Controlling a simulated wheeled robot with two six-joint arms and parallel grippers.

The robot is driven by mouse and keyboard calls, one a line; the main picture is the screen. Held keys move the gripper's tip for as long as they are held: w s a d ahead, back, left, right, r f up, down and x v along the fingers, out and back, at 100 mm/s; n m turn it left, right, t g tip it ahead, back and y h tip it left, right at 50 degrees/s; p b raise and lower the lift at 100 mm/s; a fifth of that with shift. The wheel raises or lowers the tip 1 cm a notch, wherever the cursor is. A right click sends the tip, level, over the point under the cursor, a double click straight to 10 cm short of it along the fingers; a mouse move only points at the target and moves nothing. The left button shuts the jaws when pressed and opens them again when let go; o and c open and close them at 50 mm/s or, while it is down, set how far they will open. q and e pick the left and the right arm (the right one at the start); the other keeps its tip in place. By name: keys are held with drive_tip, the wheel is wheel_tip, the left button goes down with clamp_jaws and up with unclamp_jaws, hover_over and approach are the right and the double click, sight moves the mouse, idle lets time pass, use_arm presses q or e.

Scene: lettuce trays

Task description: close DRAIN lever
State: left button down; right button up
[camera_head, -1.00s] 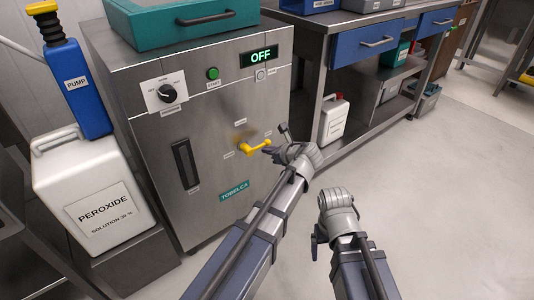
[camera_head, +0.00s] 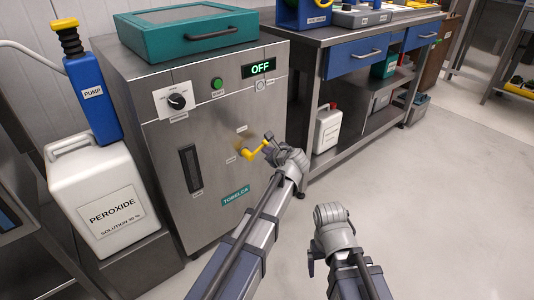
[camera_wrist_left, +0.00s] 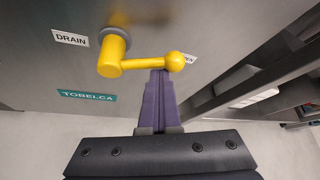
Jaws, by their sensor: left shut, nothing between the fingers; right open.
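The yellow DRAIN lever (camera_head: 254,151) is on the front of the steel machine. In the left wrist view the lever (camera_wrist_left: 140,65) points right from its pivot, and its ball end partly covers a label ending in "EN". The DRAIN label (camera_wrist_left: 70,38) is left of the pivot. My left gripper (camera_head: 268,137) is shut and empty at the lever's free end. In the left wrist view its fingertips (camera_wrist_left: 160,75) are just below the ball, close to or touching it. My right gripper (camera_head: 311,260) is open, low and away from the machine; its fingers show poorly.
A peroxide canister (camera_head: 100,200) stands at left. A steel bench (camera_head: 318,75) is at right. The floor at right is clear.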

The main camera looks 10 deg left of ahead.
sight(262, 147)
use_arm(q)
drive_tip(key=r+n+t, duration=0.1)
drive_tip(key=s+a+n+t+h+b, duration=0.1)
drive_tip(key=n, duration=0.1)
drive_tip(key=r+n+t+b, duration=0.1)
drive_tip(key=shift+s+a+r+t, duration=0.15)
drive_tip(key=shift+s+r+t, duration=0.15)
drive_tip(key=shift+s, duration=0.1)
drive_tip(key=shift+s+a+r+n+p, duration=0.3)
drive_tip(key=shift+s+a+r+p, duration=0.4)
drive_tip(key=shift+s, duration=0.25)
use_arm(e)
drive_tip(key=shift+f, duration=0.4)
use_arm(q)
drive_tip(key=shift+s+a, duration=0.1)
drive_tip(key=shift+a, duration=0.1)
